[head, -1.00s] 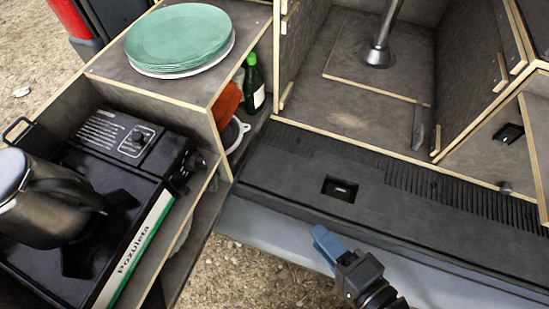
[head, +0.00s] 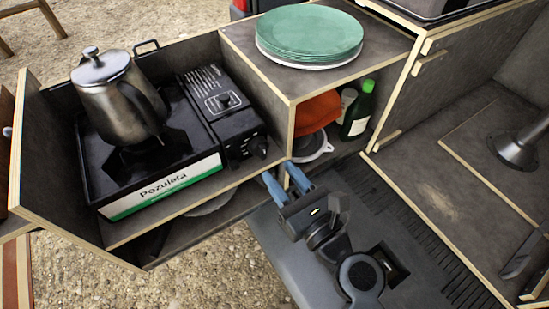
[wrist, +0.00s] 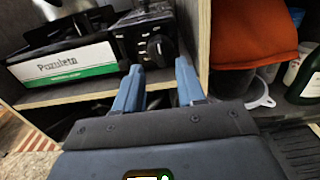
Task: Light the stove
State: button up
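The black camping stove (head: 150,140) with a "Pozuleta" label sits in the left compartment of the wooden unit, a metal kettle (head: 118,100) on its burner. Its control knob (head: 263,149) is on the front of the right-hand section. The stove (wrist: 62,62) and its dark knob (wrist: 157,47) also show in the wrist view. My gripper (head: 282,182) is in front of the unit, below and right of the knob and apart from it. In the wrist view my gripper (wrist: 160,88) has its two blue fingers spread, with nothing between them.
A wooden divider (head: 290,125) stands right of the stove. Green plates (head: 310,35) are stacked on top. An orange item (head: 315,112), a white funnel-like item (head: 312,147) and a green bottle (head: 357,110) stand in the right compartment.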

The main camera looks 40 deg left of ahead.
aim_at(265, 153)
jog(key=shift+x, duration=2.6)
jog(key=shift+c, duration=0.4)
grip_shut()
